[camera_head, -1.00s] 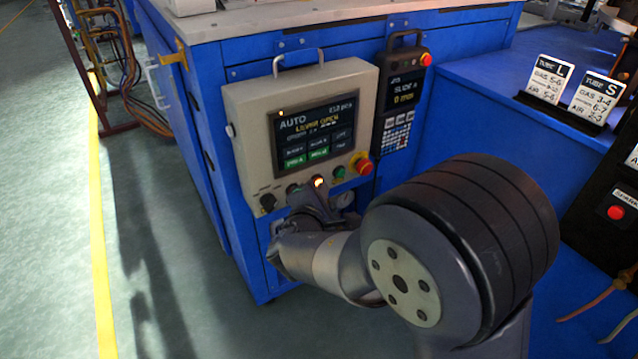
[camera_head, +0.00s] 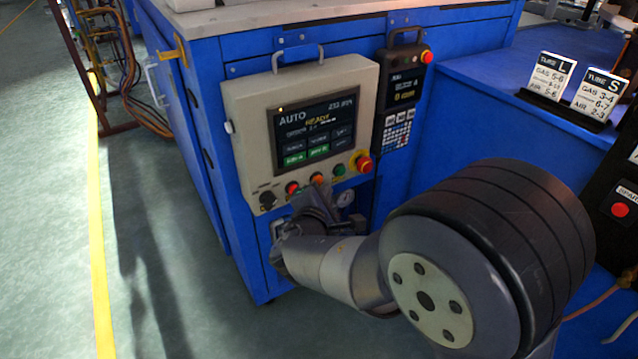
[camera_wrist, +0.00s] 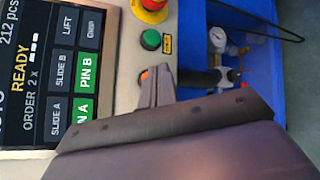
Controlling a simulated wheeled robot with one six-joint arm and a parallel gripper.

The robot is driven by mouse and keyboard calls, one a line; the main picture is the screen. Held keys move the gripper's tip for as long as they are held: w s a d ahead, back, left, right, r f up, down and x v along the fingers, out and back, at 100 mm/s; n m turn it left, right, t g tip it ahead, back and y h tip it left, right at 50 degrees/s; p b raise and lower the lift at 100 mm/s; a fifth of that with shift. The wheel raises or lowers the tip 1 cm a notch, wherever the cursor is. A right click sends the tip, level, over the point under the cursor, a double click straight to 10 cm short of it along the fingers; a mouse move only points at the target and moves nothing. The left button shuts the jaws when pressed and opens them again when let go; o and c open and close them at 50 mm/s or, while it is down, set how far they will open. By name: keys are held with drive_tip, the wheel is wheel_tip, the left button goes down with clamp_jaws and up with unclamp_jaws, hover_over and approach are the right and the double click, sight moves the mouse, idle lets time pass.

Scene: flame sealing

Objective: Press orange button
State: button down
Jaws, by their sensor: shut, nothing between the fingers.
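The orange button (camera_head: 317,179) is in the lower row of the grey control panel (camera_head: 251,133), between a red button (camera_head: 292,188) and a green button (camera_head: 339,170). It looks unlit. My gripper (camera_head: 314,197) is shut and empty, with its tips just below the orange button. In the wrist view, the shut fingers (camera_wrist: 156,82) partly cover the orange button (camera_wrist: 144,73). I cannot tell whether the tips touch it. The panel screen (camera_wrist: 50,60) reads READY in the wrist view.
A red emergency stop (camera_head: 363,163) sits right of the green button, and a black knob (camera_head: 267,199) sits at lower left. A black pendant (camera_head: 402,90) hangs to the right. The floor (camera_head: 165,280) at left is clear.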

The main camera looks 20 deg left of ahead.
idle(0.3)
drive_tip(key=s+d+b, duration=0.2)
drive_tip(key=s+d, duration=0.1)
drive_tip(key=shift+s+d, duration=0.15)
drive_tip(key=shift+d, duration=0.25)
idle(0.6)
drive_tip(key=p, duration=0.1)
drive_tip(key=w+a+p, duration=0.1)
drive_tip(key=p, duration=0.1)
drive_tip(key=shift+a+r, duration=0.1)
drive_tip(key=shift+r, duration=0.15)
drive_tip(key=shift+p, duration=0.55)
drive_tip(key=s+d, duration=0.1)
drive_tip(key=s+d+b, duration=0.2)
drive_tip(key=d, duration=0.1)
drive_tip(key=shift+s+f, duration=0.25)
